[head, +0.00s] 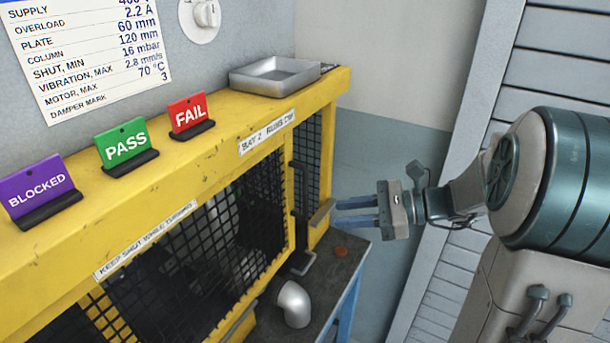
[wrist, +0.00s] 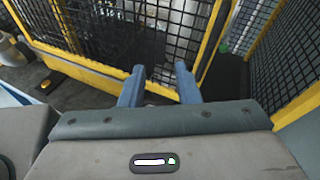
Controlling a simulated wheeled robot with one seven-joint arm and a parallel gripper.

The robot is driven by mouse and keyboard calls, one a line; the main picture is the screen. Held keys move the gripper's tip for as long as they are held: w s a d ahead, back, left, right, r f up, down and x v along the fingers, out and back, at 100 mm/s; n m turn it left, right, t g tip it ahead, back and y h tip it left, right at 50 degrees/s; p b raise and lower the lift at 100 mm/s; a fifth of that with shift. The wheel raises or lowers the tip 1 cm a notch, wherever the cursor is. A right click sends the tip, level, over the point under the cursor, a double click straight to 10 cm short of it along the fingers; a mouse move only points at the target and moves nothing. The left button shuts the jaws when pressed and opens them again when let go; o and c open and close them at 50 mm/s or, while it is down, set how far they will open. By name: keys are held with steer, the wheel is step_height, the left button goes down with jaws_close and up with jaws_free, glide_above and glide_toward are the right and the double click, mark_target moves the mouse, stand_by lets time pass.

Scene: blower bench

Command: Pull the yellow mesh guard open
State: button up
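The yellow mesh guard (head: 293,235) is a black mesh panel in a yellow frame on the front of the yellow cage. A dark upright handle (head: 298,185) shows near its right edge. My gripper (head: 337,212) is at the cage's right end, its two blue fingers pointing left at the yellow framework. In the wrist view my gripper (wrist: 160,72) has its fingers apart, with nothing clearly held between them. The guard's yellow lower rail (wrist: 85,66) runs behind the fingertips there. I cannot tell whether the fingers touch it.
BLOCKED (head: 40,190), PASS (head: 125,146) and FAIL (head: 190,115) signs and a metal tray (head: 275,76) stand on the cage top. A grey pipe elbow (head: 293,303) lies on the bench (head: 340,268) in front. Another mesh panel (wrist: 285,60) stands at right in the wrist view.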

steer(key=w+d+m+t+y, duration=0.2)
steer(key=w+d+m+t, duration=0.1)
steer(key=w+d+m, duration=0.1)
steer(key=p+x, duration=0.1)
steer(key=x, duration=0.3)
steer(key=p+x, duration=0.1)
steer(key=x, duration=0.4)
steer(key=r+p+x, duration=0.1)
steer(key=x, duration=0.3)
steer(key=shift+w+r, duration=0.1)
steer(key=shift+w, duration=0.35)
